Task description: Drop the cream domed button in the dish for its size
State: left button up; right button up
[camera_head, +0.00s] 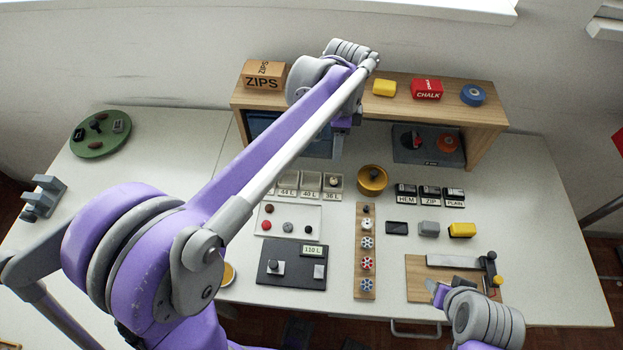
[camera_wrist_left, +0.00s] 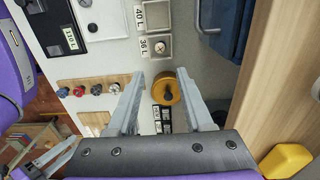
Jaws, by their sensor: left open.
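My left gripper (camera_wrist_left: 160,73) is open and empty, above the table just behind the dishes. My right gripper (camera_head: 434,288) is low at the front right; its fingers are not clear.
A brass pot (camera_head: 372,181) stands right of the dishes. A white tray (camera_head: 308,211) holds several buttons. A black gauge (camera_head: 291,284) reads 110 L. A wooden strip (camera_head: 365,211) bears several spools. The wooden shelf (camera_head: 478,124) rises behind my left gripper.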

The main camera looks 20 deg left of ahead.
pick_arm(q)
jog(key=s+a+f+n+t, duration=0.1)
jog(key=s+f+n, duration=0.1)
jog(key=s+n, duration=0.3)
jog(key=s+a+f+n+t, duration=0.2)
jog(key=s+n, duration=0.3)
jog(key=s, duration=0.4)
jog(key=s+a+f+n+t, duration=0.1)
jog(key=s+f+n+t, duration=0.1)
jog(key=s+f+n, duration=0.2)
jog(key=shift+s+a+n, duration=0.2)
jog(key=shift+s, duration=0.65)
jog(key=shift+s+a+n, duration=0.2)
jog(key=shift+s, duration=0.6)
jog(key=shift+w+r, duration=0.1)
jog(key=shift+r, duration=0.05)
jog(key=shift+w+r+p, duration=0.2)
jog(key=shift+r+p, duration=0.35)
jog(key=shift+r, duration=0.1)
jog(key=shift+w+r+p, duration=0.15)
jog(key=shift+r+p, duration=0.4)
jog(key=shift+r, duration=0.05)
pick_arm(e)
jog(key=r, duration=0.2)
jog(key=shift+w+r, duration=0.3)
jog(key=shift+w, duration=0.1)
